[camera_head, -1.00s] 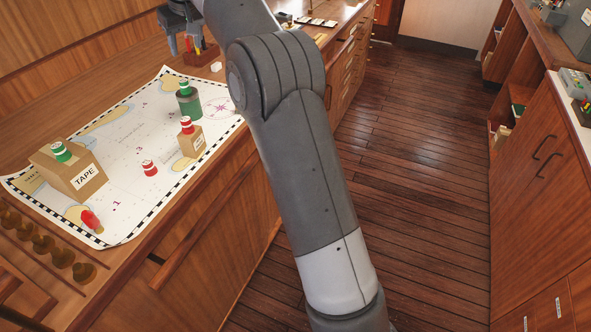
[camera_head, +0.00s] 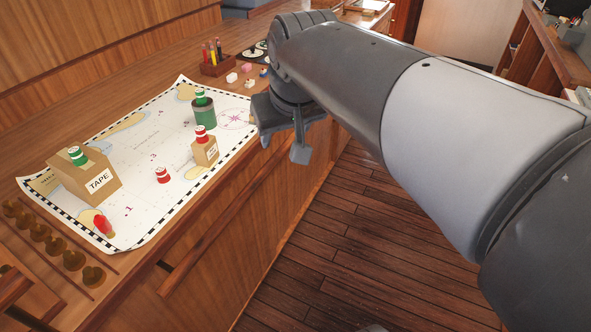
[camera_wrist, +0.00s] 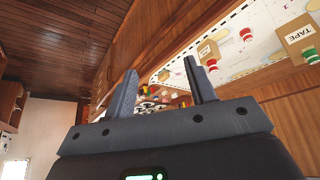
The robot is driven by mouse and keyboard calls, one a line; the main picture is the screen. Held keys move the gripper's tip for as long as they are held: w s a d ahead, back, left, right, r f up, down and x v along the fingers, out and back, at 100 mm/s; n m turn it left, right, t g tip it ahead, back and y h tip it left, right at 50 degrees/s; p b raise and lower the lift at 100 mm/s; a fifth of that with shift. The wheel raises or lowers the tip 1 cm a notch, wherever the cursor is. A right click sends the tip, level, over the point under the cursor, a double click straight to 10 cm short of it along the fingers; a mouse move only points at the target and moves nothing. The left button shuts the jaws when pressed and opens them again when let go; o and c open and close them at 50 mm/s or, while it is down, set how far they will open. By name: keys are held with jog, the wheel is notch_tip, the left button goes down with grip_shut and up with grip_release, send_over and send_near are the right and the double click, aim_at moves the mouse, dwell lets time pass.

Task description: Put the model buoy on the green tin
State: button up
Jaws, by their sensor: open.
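The green tin (camera_head: 205,117) stands upright on the chart, with a green and white buoy-like piece (camera_head: 200,97) on its top. Other buoy-like pieces are a green one (camera_head: 77,156) on the large TAPE box, a red one (camera_head: 201,133) on the small box and a red one (camera_head: 162,175) standing on the chart. A red piece (camera_head: 103,224) lies tilted near the chart's front corner. I cannot tell which is the task's model buoy. My gripper (camera_head: 283,143) is open and empty, right of the chart at the counter's edge. The wrist view shows its fingers apart (camera_wrist: 160,72).
The TAPE box (camera_head: 75,180) and small box (camera_head: 204,153) stand on the chart (camera_head: 135,150). A pen holder (camera_head: 216,66) and small pink and white pieces (camera_head: 246,67) are behind. Brass knobs (camera_head: 52,247) line the front left. Floor is clear on the right.

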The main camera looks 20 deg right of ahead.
jog(key=s+d+f+m, duration=0.1)
jog(key=s+f, duration=0.7)
jog(key=s, duration=0.2)
jog(key=shift+s+d+f, duration=0.3)
jog(key=shift+s+d, duration=0.05)
